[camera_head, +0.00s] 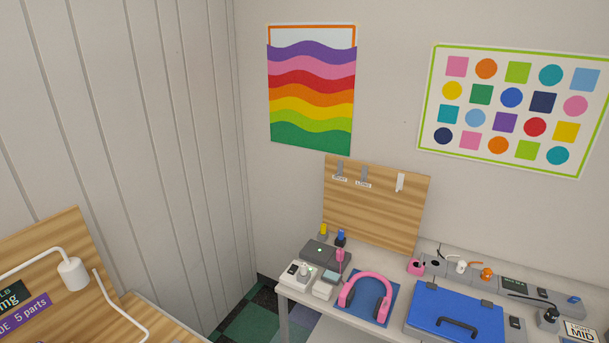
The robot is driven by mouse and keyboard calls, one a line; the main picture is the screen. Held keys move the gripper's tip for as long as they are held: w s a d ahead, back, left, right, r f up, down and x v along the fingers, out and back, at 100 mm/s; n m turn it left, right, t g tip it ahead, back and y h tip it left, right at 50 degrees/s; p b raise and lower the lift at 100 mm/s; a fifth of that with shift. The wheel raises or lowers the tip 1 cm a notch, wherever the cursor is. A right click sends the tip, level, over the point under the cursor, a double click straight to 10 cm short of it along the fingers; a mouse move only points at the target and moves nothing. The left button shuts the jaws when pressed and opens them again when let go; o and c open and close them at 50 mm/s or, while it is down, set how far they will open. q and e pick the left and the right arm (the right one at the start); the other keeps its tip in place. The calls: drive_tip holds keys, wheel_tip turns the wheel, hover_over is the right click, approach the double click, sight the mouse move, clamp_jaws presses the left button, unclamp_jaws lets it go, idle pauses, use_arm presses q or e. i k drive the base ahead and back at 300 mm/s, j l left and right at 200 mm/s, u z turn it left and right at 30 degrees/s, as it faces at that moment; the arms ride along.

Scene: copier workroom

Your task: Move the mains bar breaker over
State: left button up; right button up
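A long grey bar (552,308) that looks like the mains bar lies along the back of the table against the wall. Plugs sit along it: a white plug (461,266) and an orange plug (486,274). A small dark panel (514,284) is further right on it. A small blue part (574,300) sits near its right end; I cannot tell for sure whether this is the breaker or which way it is set. Neither of my grippers shows in the head view.
A blue case (455,307) and pink headphones on a blue mat (380,297) are in front of the bar. A black lamp-like device (548,317) stands near its right end. A white switch box (299,273) is at the table's left. A wooden panel (372,215) stands behind.

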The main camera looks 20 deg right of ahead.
sight(573, 299)
drive_tip(key=z, duration=2.35)
